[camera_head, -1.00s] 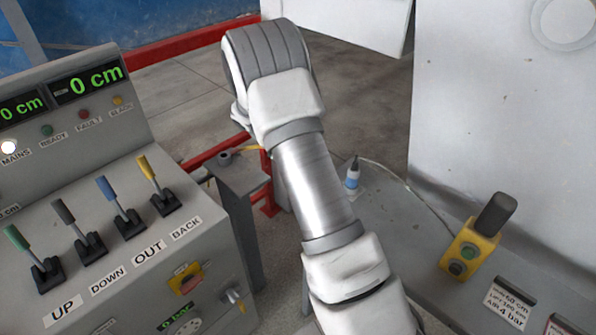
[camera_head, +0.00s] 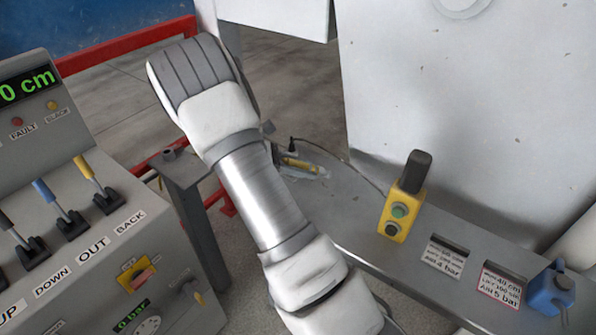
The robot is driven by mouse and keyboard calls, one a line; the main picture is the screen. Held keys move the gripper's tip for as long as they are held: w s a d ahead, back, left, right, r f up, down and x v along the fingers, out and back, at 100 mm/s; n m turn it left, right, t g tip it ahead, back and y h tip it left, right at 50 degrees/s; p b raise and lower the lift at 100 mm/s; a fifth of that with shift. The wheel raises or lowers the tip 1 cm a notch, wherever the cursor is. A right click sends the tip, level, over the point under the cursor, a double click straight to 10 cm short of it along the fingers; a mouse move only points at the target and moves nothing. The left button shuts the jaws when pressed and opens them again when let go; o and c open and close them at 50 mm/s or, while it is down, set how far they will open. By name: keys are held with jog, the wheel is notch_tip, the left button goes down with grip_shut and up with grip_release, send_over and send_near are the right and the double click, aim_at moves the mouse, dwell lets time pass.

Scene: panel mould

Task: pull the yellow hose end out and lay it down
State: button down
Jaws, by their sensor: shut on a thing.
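My gripper is not visible; my wrist and arm hide it as they reach from the bottom right to the upper left. A small yellow piece (camera_head: 300,164) lies on the grey ledge just right of my arm, by a pale clear patch; I cannot tell whether it is the yellow hose end. A dark ring sits on the stand's top. What my jaws hold is hidden.
The control box (camera_head: 85,240) with coloured levers fills the left. A yellow button box (camera_head: 401,212) stands on the ledge (camera_head: 350,215), with a blue device (camera_head: 550,290) at the right. A large white panel (camera_head: 465,100) rises behind. Red rails run at the back left.

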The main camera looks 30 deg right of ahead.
jog(key=shift+s+d, duration=0.3)
jog(key=shift+s, duration=0.05)
notch_tip(320, 180, down, 8)
jog(key=b, duration=0.6)
jog(key=shift+f+b, duration=0.2)
jog(key=shift+b, duration=0.1)
jog(key=shift+c, duration=2.2)
grip_release()
jog(key=shift+a, duration=0.1)
